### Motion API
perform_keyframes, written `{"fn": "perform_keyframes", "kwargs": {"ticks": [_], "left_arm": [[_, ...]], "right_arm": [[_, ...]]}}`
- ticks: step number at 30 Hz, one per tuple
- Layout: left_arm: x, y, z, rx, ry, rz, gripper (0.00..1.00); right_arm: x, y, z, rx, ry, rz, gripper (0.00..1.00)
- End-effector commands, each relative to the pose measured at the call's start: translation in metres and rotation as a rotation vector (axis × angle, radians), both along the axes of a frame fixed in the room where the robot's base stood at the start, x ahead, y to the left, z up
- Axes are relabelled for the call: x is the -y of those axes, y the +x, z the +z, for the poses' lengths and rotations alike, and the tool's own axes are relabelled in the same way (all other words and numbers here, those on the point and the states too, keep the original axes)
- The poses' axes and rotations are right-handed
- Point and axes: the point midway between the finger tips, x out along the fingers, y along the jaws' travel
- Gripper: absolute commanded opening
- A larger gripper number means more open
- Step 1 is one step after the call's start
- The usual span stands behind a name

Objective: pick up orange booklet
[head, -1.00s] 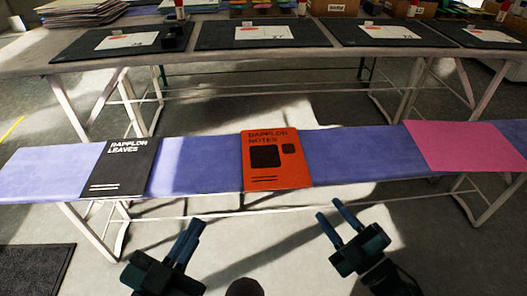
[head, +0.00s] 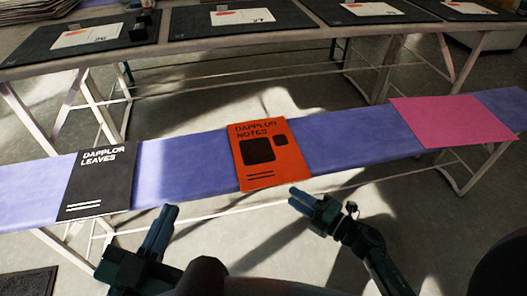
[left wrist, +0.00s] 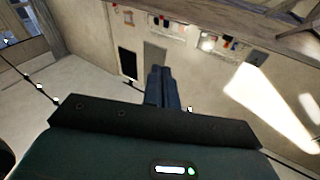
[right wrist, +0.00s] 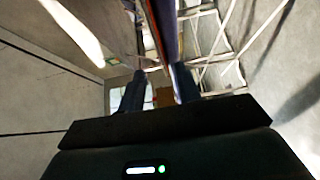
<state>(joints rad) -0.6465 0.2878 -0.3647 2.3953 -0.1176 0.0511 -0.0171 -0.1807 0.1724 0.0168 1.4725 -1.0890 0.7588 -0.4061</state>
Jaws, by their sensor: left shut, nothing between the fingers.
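The orange booklet (head: 264,178), marked "DAPPLOR NOTES", lies flat on the narrow purple-topped table (head: 190,168) in the middle of the head view. My right gripper (head: 296,197) is open and empty, with its fingers apart in the right wrist view (right wrist: 160,82). My left gripper (head: 168,210) is shut and empty, lower left of the booklet in the head view. Its fingers are together in the left wrist view (left wrist: 160,85).
A black "DAPPLOR LEAVES" booklet (head: 98,185) lies to the left on the purple table. A pink sheet (head: 450,122) lies at the right end. A longer table with dark mats (head: 190,35) and white cards stands behind. Bare purple surface flanks the orange booklet.

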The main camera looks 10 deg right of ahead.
Motion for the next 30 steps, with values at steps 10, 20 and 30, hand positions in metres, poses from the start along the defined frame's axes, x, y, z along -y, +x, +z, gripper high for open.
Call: {"fn": "perform_keyframes", "kwargs": {"ticks": [10, 20, 30], "left_arm": [[0.000, 0.002, -0.006, 0.000, -0.025, -0.008, 0.00], [0.001, 0.004, 0.004, 0.017, -0.047, -0.017, 0.00], [0.002, 0.003, 0.003, 0.015, -0.047, -0.018, 0.00]], "right_arm": [[-0.024, 0.029, -0.004, 0.002, 0.002, -0.001, 0.34], [-0.038, 0.046, -0.002, -0.001, 0.000, 0.000, 0.34], [-0.038, 0.045, -0.002, -0.001, 0.000, 0.000, 0.15]]}}
